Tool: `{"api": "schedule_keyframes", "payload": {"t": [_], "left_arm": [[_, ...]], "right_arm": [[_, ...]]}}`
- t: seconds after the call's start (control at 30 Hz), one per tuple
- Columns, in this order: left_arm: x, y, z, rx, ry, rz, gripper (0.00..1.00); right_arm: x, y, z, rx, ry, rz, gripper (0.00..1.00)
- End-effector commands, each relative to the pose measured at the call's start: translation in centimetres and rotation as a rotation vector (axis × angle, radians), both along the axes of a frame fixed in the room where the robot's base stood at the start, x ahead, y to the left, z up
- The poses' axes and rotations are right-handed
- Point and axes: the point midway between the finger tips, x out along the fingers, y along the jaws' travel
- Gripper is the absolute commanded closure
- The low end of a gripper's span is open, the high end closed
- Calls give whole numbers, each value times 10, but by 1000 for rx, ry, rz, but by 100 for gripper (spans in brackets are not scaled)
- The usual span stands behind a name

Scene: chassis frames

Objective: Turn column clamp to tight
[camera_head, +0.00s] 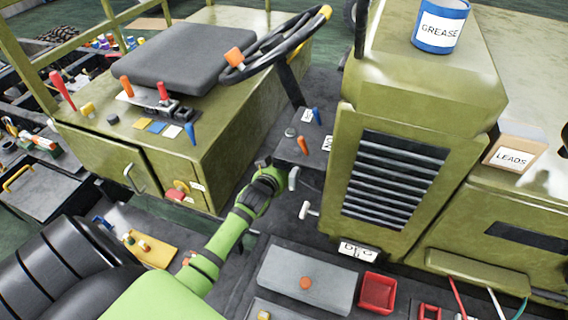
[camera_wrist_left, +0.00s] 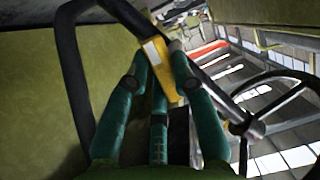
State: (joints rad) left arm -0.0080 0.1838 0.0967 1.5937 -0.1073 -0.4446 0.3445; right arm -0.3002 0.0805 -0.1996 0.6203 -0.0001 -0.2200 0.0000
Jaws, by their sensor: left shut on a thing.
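My left gripper (camera_head: 264,165) is at the end of the green arm, low in front of the console below the steering column (camera_head: 291,84). It also shows in the left wrist view (camera_wrist_left: 160,70), where its green fingers are closed around a yellow piece (camera_wrist_left: 160,58) with a pale patch. I cannot tell for sure that this piece is the column clamp, and the fingers hide part of it. The steering wheel (camera_head: 276,47) has a dark rim with a yellow section and an orange knob. My right gripper is not in view.
Two pale levers (camera_head: 293,178) (camera_head: 308,210) stand close right of the gripper. The louvred green housing (camera_head: 394,180) is beyond them. The olive seat box (camera_head: 130,150) is on the left. A grey box (camera_head: 305,275) and a red tray (camera_head: 378,293) lie in front.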

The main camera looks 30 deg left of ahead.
Motion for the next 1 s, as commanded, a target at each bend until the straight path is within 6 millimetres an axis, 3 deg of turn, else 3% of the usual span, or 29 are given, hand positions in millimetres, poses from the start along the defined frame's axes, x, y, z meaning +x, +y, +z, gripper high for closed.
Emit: {"api": "schedule_keyframes", "payload": {"t": [0.6, 0.63, 0.7, 1.0], "left_arm": [[0, 0, -1, 46, 12, -1, 100], [0, 0, -1, 46, 12, -1, 71], [0, 0, -1, 45, 12, -1, 51], [0, 0, 0, 42, 10, -1, 51]], "right_arm": [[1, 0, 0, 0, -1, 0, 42], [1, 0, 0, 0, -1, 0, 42], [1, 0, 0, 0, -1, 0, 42], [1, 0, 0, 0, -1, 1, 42]]}}
